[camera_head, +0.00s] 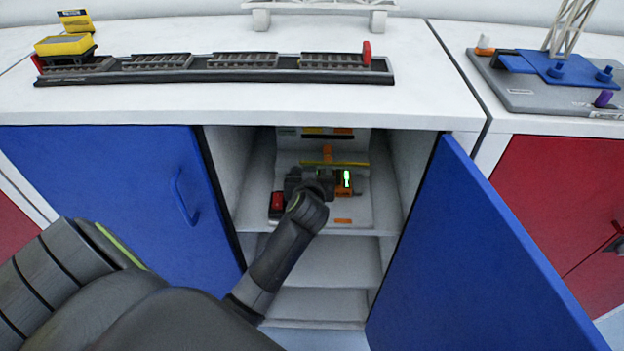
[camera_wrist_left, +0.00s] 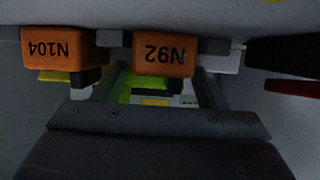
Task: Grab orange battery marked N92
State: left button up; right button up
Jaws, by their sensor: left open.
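In the left wrist view, the orange battery marked N92 (camera_wrist_left: 163,53) shows upside down at top centre, with its label facing the camera. My left gripper (camera_wrist_left: 162,85) is open, its fingers on either side below the battery in the picture; I cannot tell whether they touch it. A second orange battery marked N104 (camera_wrist_left: 58,50) is to its left. In the head view, my left gripper (camera_head: 318,182) is inside the open cabinet and hides part of the shelf contents. An orange block with a green light (camera_head: 344,183) is just right of it; its label is unreadable. My right gripper is out of view.
The open blue door (camera_head: 475,245) stands right of the cabinet opening, and a closed blue door (camera_head: 120,205) is left. A red-and-black item (camera_head: 277,203) sits on the shelf left of my gripper. A model track (camera_head: 220,67) lies on the white countertop.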

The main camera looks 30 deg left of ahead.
pick_arm(q)
jog(key=c, duration=1.1)
jog(key=shift+c, duration=0.4)
jog(key=shift+r, duration=0.15)
